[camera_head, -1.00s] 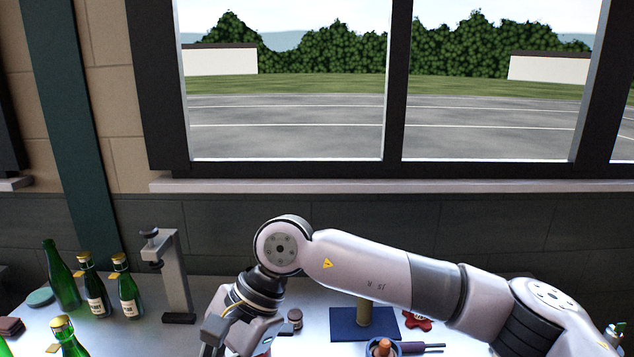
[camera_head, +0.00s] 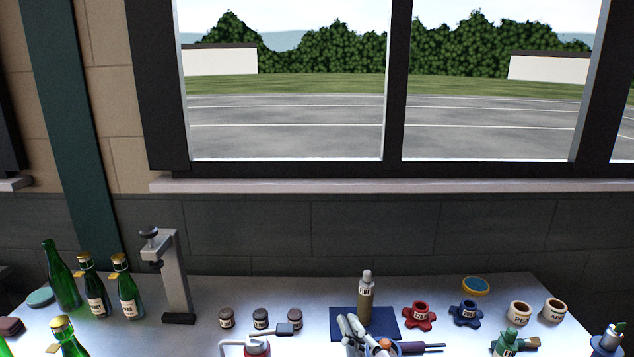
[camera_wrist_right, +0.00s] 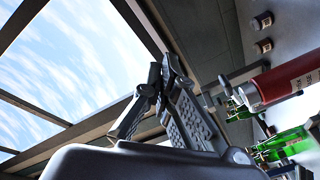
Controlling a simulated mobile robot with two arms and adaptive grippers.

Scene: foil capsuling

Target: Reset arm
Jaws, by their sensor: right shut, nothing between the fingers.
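My left gripper is in neither view.
Green bottles (camera_head: 128,298) and a grey clamp stand (camera_head: 176,290) are at left. Small dark jars (camera_head: 261,318), a bottle on a blue mat (camera_head: 345,318), a red knob (camera_head: 419,315) and a blue knob (camera_head: 466,314) line the bench. A red bottle (camera_wrist_right: 285,82) shows in the wrist view.

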